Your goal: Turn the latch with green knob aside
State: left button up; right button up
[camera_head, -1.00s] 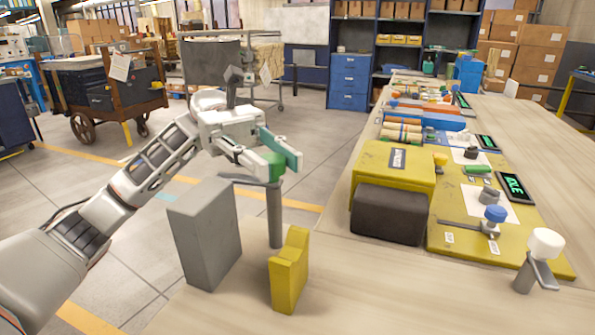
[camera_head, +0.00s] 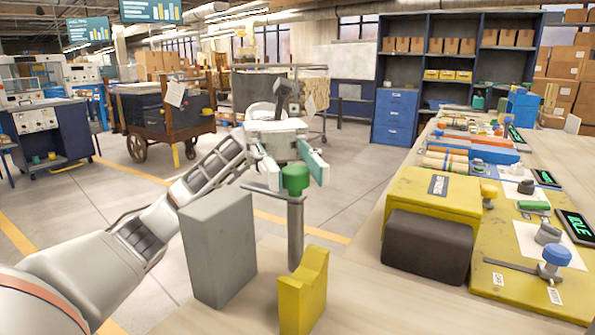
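The green knob (camera_head: 295,179) sits on top of a grey upright post (camera_head: 295,235). The latch's flat grey bar (camera_head: 262,190) reaches left from the post top, over the upper edge of a tall grey block (camera_head: 219,252). My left gripper (camera_head: 293,172) is open, its two fingers spread to either side of the knob. A gap shows between the left finger and the knob; whether the right finger touches it I cannot tell. A yellow notched block (camera_head: 303,292) stands in front of the post. My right gripper is not in view.
On the bench at right, a yellow box (camera_head: 434,195) stands behind a dark block (camera_head: 428,247). A yellow board (camera_head: 515,292) carries a blue knob (camera_head: 556,256) and other coloured fittings. The bench strip between the post and dark block is clear.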

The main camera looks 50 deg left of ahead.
pick_arm(q)
jog(key=shift+o, duration=0.3)
jog(key=v, duration=1.2)
dwell(0.8)
